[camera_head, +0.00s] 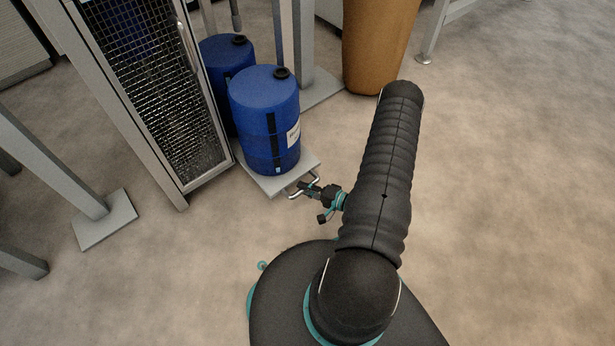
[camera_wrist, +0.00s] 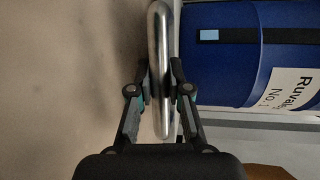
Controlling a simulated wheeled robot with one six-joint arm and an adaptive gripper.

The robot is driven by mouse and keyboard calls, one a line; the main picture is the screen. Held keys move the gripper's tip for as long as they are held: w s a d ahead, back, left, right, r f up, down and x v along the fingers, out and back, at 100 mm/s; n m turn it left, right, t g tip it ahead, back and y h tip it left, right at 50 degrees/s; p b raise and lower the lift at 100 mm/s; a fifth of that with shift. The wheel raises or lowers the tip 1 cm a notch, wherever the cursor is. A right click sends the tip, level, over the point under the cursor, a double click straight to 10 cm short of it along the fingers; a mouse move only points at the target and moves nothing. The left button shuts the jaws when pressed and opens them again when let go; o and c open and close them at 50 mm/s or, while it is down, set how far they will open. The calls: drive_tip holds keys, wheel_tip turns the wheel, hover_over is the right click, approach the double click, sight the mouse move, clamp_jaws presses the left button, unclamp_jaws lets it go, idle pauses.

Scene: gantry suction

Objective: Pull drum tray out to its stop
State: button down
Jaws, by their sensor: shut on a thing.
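A grey drum tray (camera_head: 303,163) sticks out at the front of the cabinet, low over the floor. A blue drum (camera_head: 265,120) with a white label stands upright on it, and the drum also shows in the wrist view (camera_wrist: 225,75). A second blue drum (camera_head: 225,58) stands behind it, partly hidden. The tray has a shiny metal bar handle (camera_head: 294,188) at its front edge. My gripper (camera_head: 312,189) is at this handle. In the wrist view my gripper (camera_wrist: 160,85) has its fingers shut on the bar of the handle (camera_wrist: 161,35) from both sides.
A mesh cabinet door (camera_head: 155,85) stands open left of the drums. A grey post foot (camera_head: 104,219) is at the left. A large orange-brown container (camera_head: 377,45) stands at the back right. The floor (camera_head: 510,200) to the right is clear.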

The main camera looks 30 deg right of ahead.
drive_tip(key=shift+s, duration=0.35)
drive_tip(key=c, duration=1.1)
unclamp_jaws()
drive_tip(key=shift+d, duration=0.1)
